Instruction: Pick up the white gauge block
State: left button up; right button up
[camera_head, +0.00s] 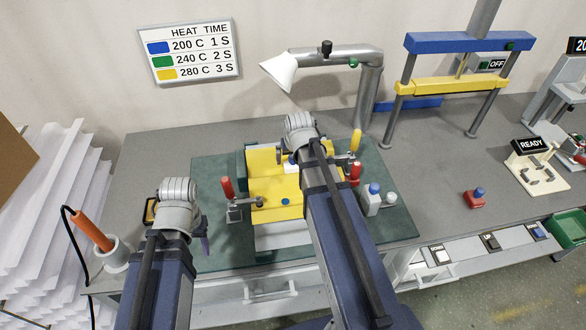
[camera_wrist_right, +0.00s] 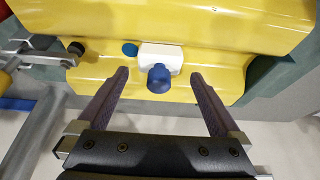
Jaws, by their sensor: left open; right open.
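The white gauge block (camera_wrist_right: 161,58) has a round blue knob. It rests on the yellow corrugated sheet (camera_wrist_right: 100,75) in the right wrist view. A small white part of it (camera_head: 290,167) shows in the head view beside my right arm. My right gripper (camera_wrist_right: 160,76) is open, its two dark fingers spread, with the knob between the fingertip lines and nothing gripped. In the head view my right wrist hides its fingers. My left gripper (camera_head: 200,240) is over the left of the bench; one dark finger shows and the rest is hidden behind the wrist.
A lamp-like hood (camera_head: 280,73) and a blue-yellow press (camera_head: 460,85) stand behind.

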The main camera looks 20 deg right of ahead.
aim_at(294, 158)
pick_arm(q)
notch_tip(294, 158, down, 3)
jog(key=shift+f+b, duration=0.1)
jog(key=shift+b, duration=1)
pick_arm(e)
jog(key=x, duration=0.3)
jog(key=shift+f, duration=0.2)
jog(key=shift+r, duration=0.1)
